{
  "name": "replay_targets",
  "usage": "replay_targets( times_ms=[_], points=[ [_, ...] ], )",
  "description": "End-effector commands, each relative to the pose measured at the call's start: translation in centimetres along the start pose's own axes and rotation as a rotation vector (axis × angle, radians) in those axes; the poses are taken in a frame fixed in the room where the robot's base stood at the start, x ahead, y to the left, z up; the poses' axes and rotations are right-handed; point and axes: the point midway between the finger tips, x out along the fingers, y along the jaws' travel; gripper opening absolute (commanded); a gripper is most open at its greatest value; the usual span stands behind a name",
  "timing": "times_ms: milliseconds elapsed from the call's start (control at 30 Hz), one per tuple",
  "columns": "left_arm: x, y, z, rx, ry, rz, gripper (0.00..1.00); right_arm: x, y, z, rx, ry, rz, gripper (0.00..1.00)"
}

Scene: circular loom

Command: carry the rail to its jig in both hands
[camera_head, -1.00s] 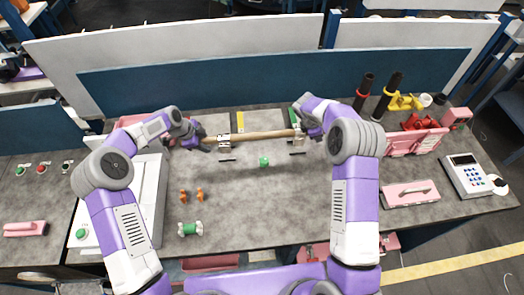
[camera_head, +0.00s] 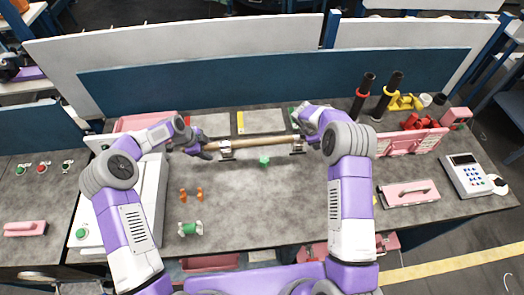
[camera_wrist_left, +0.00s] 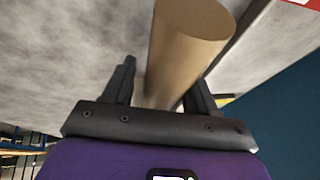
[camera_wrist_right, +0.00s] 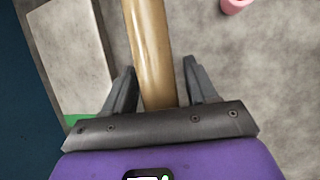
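The rail (camera_head: 259,141) is a tan round bar lying left to right across the back of the table. Two metal brackets of the jig (camera_head: 226,151) (camera_head: 298,146) show at the rail, one toward each end. My left gripper (camera_head: 207,147) is around the left end, its fingers apart on either side of the rail (camera_wrist_left: 178,60) with a gap on one side. My right gripper (camera_head: 305,126) is around the right end, with a similar gap beside the rail (camera_wrist_right: 152,55). Whether the rail is fully seated in the brackets is hard to see.
A green piece (camera_head: 264,161) lies in front of the rail. Two orange pieces (camera_head: 191,195) and a green-and-white spool (camera_head: 190,229) lie nearer. The blue panel (camera_head: 270,80) closes the back. The middle front is clear.

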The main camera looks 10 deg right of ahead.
Motion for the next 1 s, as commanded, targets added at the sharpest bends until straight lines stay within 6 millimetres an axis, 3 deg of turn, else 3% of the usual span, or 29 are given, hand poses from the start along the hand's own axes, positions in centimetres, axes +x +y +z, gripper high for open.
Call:
replay_targets(
  times_ms=[567,667,1000],
  points=[
    [-0.4,-0.1,0.0,0.0,0.0,-0.001,0.64,0.0,0.0,0.0,-0.001,0.0,-0.001,0.64],
    [-1.6,-0.1,0.0,0.0,0.0,-0.004,0.64,0.0,0.0,0.0,-0.001,0.0,0.0,0.64],
    [-8.6,-0.1,0.0,-0.001,0.0,-0.004,0.64,0.0,0.0,0.0,-0.001,0.0,0.0,0.64]
  ],
)
